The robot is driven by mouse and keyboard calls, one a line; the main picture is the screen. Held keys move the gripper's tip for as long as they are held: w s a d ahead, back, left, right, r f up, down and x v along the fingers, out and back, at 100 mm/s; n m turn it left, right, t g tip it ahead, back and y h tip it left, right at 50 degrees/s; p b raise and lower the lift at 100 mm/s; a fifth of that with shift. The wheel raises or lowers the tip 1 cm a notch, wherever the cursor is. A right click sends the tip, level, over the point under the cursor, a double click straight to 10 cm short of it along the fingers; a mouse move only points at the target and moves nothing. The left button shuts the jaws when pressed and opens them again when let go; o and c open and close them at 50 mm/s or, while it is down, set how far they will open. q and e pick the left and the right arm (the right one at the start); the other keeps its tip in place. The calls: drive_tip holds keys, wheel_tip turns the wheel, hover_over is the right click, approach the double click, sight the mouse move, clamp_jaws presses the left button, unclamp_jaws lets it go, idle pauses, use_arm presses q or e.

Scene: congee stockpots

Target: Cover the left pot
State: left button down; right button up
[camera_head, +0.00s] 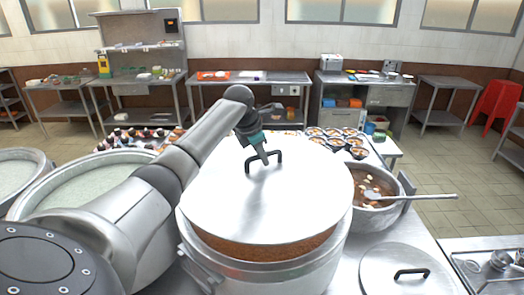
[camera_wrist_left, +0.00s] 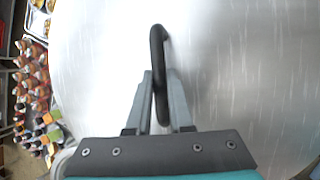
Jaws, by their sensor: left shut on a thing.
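My left gripper (camera_head: 263,156) is shut on the black handle (camera_wrist_left: 158,70) of a large round metal lid (camera_head: 300,195). The lid is over a big metal pot (camera_head: 265,272) in the front middle. Brown contents (camera_head: 265,252) show between the lid's front edge and the pot's rim, so the lid is not seated there. To the left, a wide pot of pale congee (camera_head: 85,183) is open, partly hidden behind my left arm. Another open pot (camera_head: 18,172) with pale contents is cut off at the left edge. My right gripper is out of view.
A second lid (camera_head: 405,272) with a black handle lies at the front right. A smaller pot of brown soup (camera_head: 373,190) with a ladle (camera_head: 420,196) stands right of the held lid. Filled bowls (camera_head: 335,138) and several small bottles (camera_head: 135,137) stand behind.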

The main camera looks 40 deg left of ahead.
sight(261, 168)
use_arm(q)
drive_tip(key=shift+f, duration=2.5)
drive_tip(key=shift+w+f, duration=0.1)
drive_tip(key=shift+f, duration=0.1)
drive_tip(key=shift+r, duration=0.15)
drive_tip(key=shift+f, duration=0.95)
